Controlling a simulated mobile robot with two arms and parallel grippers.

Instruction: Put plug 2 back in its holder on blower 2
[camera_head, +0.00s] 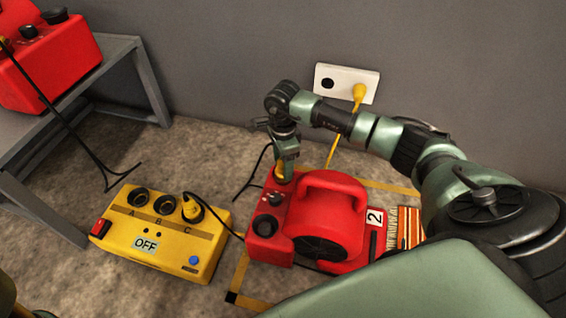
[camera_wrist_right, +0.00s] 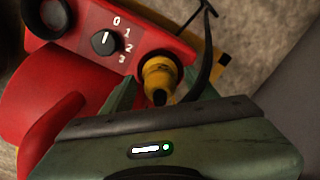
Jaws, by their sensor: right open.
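Blower 2 (camera_head: 330,205) is the red machine with the white label 2, standing on the floor. A yellow plug (camera_wrist_right: 160,76) with a black cable sits at the round holder on the corner of blower 2, beside the 0-1-2-3 dial (camera_wrist_right: 104,41). It looks seated there, but its lower end is hidden. My right gripper (camera_head: 286,168) points down over that corner. In the wrist view its fingers (camera_wrist_right: 157,92) are open on either side of the plug; I cannot tell whether they touch it. My left gripper is not in view.
A yellow power box (camera_head: 170,262) showing OFF stands left, with sockets A and B empty and a plug (camera_head: 192,211) in C. A wall socket (camera_head: 346,82) holds another yellow plug. A grey metal table (camera_head: 118,50) carries a red machine (camera_head: 50,65). Loose cables lie around.

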